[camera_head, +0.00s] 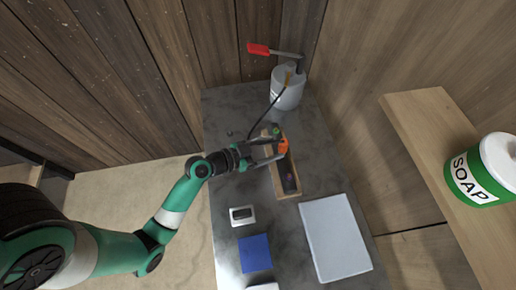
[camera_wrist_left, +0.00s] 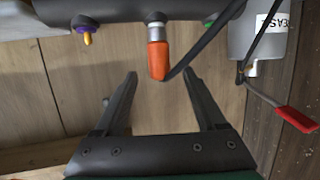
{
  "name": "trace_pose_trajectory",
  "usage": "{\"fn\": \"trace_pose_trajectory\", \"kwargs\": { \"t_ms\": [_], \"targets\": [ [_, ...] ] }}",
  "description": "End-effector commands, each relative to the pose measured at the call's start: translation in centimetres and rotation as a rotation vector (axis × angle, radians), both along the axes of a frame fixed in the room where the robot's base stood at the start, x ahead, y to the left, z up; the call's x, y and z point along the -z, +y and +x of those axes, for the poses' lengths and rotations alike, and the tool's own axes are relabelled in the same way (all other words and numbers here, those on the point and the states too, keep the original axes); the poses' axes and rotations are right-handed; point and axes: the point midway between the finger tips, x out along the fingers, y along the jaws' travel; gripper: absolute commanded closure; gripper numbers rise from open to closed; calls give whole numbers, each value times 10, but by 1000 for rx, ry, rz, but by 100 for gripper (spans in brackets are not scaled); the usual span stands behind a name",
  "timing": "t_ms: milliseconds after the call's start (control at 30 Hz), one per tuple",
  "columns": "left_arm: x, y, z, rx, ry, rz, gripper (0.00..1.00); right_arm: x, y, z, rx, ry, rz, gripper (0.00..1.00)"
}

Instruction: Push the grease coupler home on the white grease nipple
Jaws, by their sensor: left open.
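The orange grease coupler (camera_head: 283,147) shows just past my left gripper (camera_head: 275,151) in the head view. In the left wrist view the coupler (camera_wrist_left: 157,60) points at a dark bar (camera_wrist_left: 120,10), with a pale silver collar at its upper end. The fingers of the left gripper (camera_wrist_left: 160,78) are open, one on each side of and a little short of the coupler, with no contact visible. The white nipple cannot be made out; the coupler and collar cover that spot. How far the coupler is seated cannot be told. My right gripper is out of view.
A purple nipple (camera_wrist_left: 84,30) and a green one (camera_wrist_left: 208,23) flank the coupler. A black hose runs to the grey grease pot (camera_head: 288,92) with its red-handled lever (camera_head: 259,49). A wooden block (camera_head: 293,194), blue box (camera_head: 255,253) and grey panel (camera_head: 335,240) occupy the table.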

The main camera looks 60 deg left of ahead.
Motion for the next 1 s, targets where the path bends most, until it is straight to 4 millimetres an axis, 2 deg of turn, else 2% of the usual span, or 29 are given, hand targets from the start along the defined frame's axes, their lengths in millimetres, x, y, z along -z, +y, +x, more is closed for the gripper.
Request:
{"fn": "trace_pose_trajectory", "kwargs": {
  "t_ms": [100, 300, 1000],
  "targets": [
    [-10, 3, -28, -5, 1, 1, 27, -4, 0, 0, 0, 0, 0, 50],
    [-18, 5, -56, -2, 1, 1, 27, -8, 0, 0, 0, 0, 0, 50],
    [-19, 5, -60, 1, -1, 1, 27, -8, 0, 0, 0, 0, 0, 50]
  ]
}}
